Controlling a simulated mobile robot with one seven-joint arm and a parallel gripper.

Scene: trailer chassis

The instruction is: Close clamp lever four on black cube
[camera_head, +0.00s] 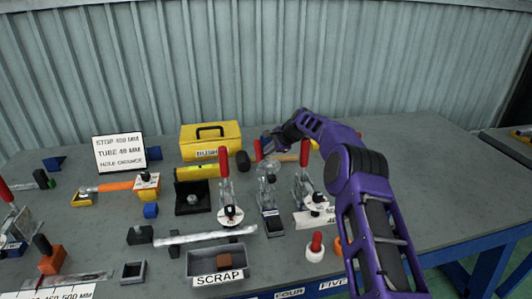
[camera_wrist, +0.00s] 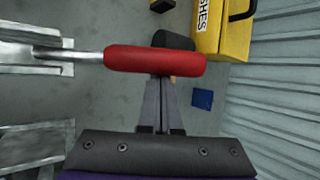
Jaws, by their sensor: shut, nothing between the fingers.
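Several toggle clamps with red-handled levers stand at the middle of the bench; upright red handles show at the left (camera_head: 224,161), middle (camera_head: 258,150) and right (camera_head: 304,153). A FOUR label (camera_head: 290,293) is on the front edge; which clamp it marks is hard to tell. My gripper (camera_head: 268,142) is shut and empty, behind the clamps by the middle handle. In the wrist view a red handle (camera_wrist: 155,61) lies across just ahead of my shut fingertips (camera_wrist: 159,82); contact cannot be told. A small black block (camera_head: 140,235) sits front left; whether it is the task's cube is unclear.
A yellow toolbox (camera_head: 210,139) stands behind, with a black mallet-like head (camera_head: 243,161) near it. A SCRAP bin (camera_head: 218,262), a metal strip (camera_head: 190,238) and a red-topped piece (camera_head: 316,244) are in front. The bench's right side (camera_head: 425,165) is clear.

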